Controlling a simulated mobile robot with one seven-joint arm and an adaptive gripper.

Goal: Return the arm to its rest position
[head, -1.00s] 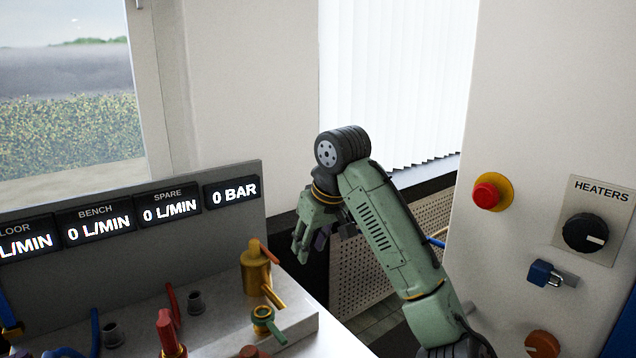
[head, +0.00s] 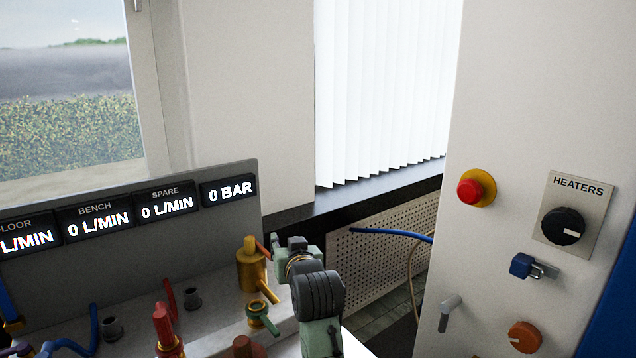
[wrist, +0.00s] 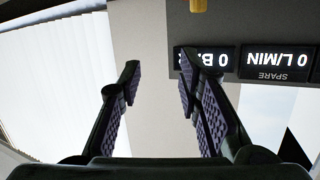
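My green arm is folded low in the head view, with its dark wrist joint just right of the brass valve (head: 252,265). My gripper (head: 287,243) points away from the camera there and is small and partly hidden by the wrist. In the wrist view, the two purple-padded fingers of my gripper (wrist: 158,85) stand apart with nothing between them. That view is upside down and looks past the fingers at the wall and the displays.
A panel with displays, including the 0 BAR display (head: 230,190), stands behind the bench valves at left. A white cabinet at right carries a red button (head: 470,192), a heaters knob (head: 562,227), a blue padlock (head: 522,265) and an orange knob (head: 525,337). A perforated radiator (head: 375,262) is behind.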

